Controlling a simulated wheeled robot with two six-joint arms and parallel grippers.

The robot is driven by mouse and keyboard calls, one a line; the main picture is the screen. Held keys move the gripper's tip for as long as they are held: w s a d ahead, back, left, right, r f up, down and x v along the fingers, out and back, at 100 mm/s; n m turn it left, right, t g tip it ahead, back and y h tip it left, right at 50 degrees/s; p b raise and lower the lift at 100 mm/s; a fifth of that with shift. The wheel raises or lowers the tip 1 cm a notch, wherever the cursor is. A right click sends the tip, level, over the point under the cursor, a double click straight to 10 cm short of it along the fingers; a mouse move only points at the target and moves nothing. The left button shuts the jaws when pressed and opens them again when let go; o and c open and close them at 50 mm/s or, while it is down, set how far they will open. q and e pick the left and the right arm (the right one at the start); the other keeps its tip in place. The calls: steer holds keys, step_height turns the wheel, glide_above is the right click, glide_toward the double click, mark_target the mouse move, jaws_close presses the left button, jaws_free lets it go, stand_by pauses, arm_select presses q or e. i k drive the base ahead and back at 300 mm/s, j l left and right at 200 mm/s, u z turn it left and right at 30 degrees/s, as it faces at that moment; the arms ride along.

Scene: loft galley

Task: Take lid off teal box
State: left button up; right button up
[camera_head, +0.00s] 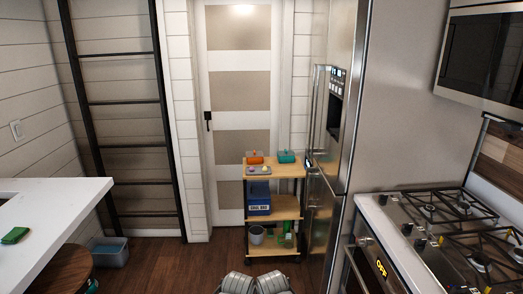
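A small teal box (286,157) stands on the top shelf of a wooden cart, at the right of that shelf. It is too small to make out where its lid meets the body. An orange object (255,157) stands to its left on the same shelf. Neither of my grippers shows in the head view. Only grey parts of my own body show at the bottom edge, well short of the cart.
The cart's top shelf (290,171) also bears small coloured pieces. A blue box (259,197) is on the middle shelf; a bucket (256,235) is below. The fridge (318,205) stands close on the right, a white counter (60,205) on the left.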

mark_target(285, 153)
steer(key=i, duration=1.85)
steer(key=i+z, duration=0.15)
steer(key=i, duration=0.35)
steer(key=i+j+z, duration=0.2)
steer(key=i, duration=0.25)
steer(key=i+j+z, duration=0.15)
steer(key=i, duration=0.35)
steer(key=i+j+z, duration=0.2)
steer(key=i, duration=0.25)
